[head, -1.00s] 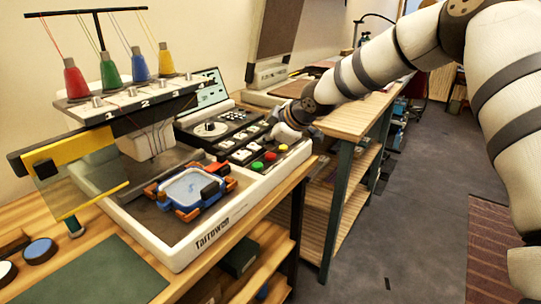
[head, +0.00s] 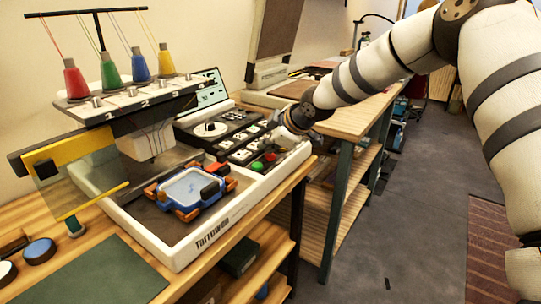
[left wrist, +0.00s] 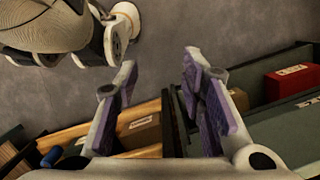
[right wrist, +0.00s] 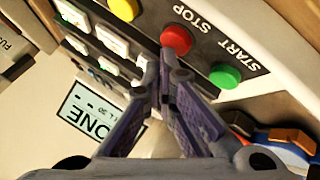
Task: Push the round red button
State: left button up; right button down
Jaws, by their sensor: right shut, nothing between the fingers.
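My right gripper (right wrist: 163,58) is shut and empty. In the right wrist view its fingertips appear at the lower left edge of the red button; I cannot tell if they touch it.
A green START button (right wrist: 225,76) and a yellow button (right wrist: 124,8) flank the red one. White keys (right wrist: 112,40) lie beside them. An embroidery hoop (head: 190,188) sits on the machine bed. Below my left gripper are shelves with boxes (left wrist: 292,82).

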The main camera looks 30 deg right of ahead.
aim_at(268, 156)
jog(key=shift+f, duration=0.45)
dwell(0.6)
jog(key=shift+r, duration=0.1)
pick_arm(q)
jog(key=shift+w+r, duration=0.25)
pick_arm(e)
jog(key=shift+r, duration=0.8)
